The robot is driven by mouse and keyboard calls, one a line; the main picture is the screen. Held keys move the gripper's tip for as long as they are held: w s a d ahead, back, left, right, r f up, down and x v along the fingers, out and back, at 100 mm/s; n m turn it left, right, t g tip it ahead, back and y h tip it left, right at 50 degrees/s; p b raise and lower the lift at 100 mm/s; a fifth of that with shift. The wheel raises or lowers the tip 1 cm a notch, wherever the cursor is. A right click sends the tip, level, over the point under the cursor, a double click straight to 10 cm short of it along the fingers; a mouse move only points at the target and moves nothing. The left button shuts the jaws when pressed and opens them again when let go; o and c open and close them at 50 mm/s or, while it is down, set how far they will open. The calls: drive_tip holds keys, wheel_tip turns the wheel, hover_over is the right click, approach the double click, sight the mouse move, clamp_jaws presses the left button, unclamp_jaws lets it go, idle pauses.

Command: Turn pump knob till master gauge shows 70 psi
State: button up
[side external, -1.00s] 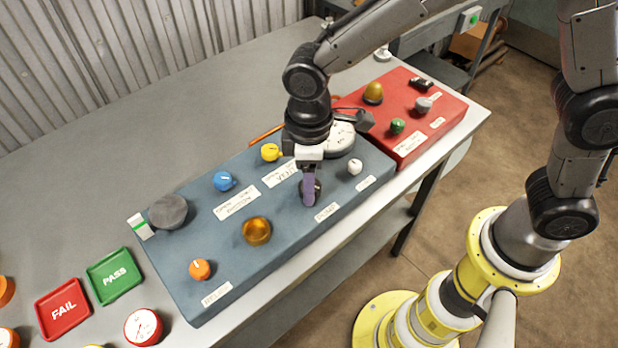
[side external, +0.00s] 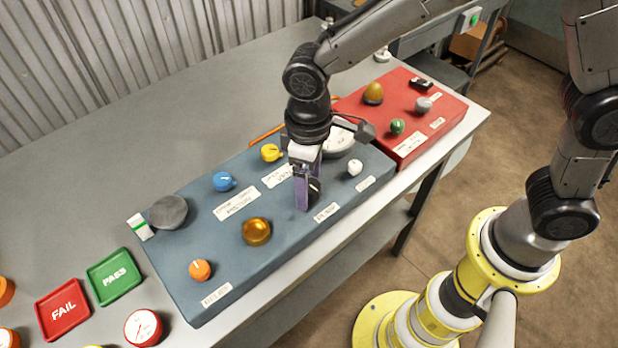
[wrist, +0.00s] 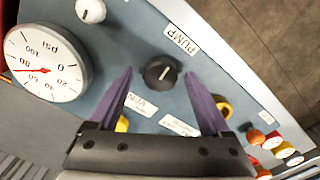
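The black pump knob (wrist: 161,73) with a white pointer line sits beside the PUMP label (wrist: 181,40) in the wrist view. My gripper (wrist: 160,72) is open, with one purple finger on each side of the knob and a visible gap to both. In the side view my gripper (side external: 308,192) is down at the panel and partly hides the knob (side external: 315,186). The white round psi gauge (wrist: 45,62) shows a red needle pointing left, close to the 80 numeral. In the side view the gauge (side external: 340,143) is partly covered by my wrist.
The blue panel (side external: 185,285) also carries a white knob (side external: 355,167), an amber dome (side external: 257,231), and yellow (side external: 271,152), blue (side external: 223,181) and orange (side external: 200,270) knobs. A red panel (side external: 442,116) stands to the right. FAIL (side external: 64,309) and PASS (side external: 115,276) trays lie left.

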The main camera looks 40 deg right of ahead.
sight(310, 182)
wheel_tip(310, 182, up, 14)
idle(0.6)
drive_tip(key=shift+f, duration=0.1)
drive_tip(key=s+d+r+m+t, duration=0.1)
drive_tip(key=s+d+r+m, duration=0.1)
drive_tip(key=d+r, duration=0.35)
drive_tip(key=s+d+r+m+t, duration=0.2)
drive_tip(key=d, duration=0.7)
drive_tip(key=s+d+f+m+t, duration=0.1)
drive_tip(key=s+d+f, duration=0.2)
drive_tip(key=s, duration=0.3)
drive_tip(key=s+d+f+m+t, duration=0.1)
drive_tip(key=s+d+f, duration=0.3)
drive_tip(key=s, duration=0.1)
drive_tip(key=shift+s+d+t, duration=0.3)
drive_tip(key=shift+s, duration=0.1)
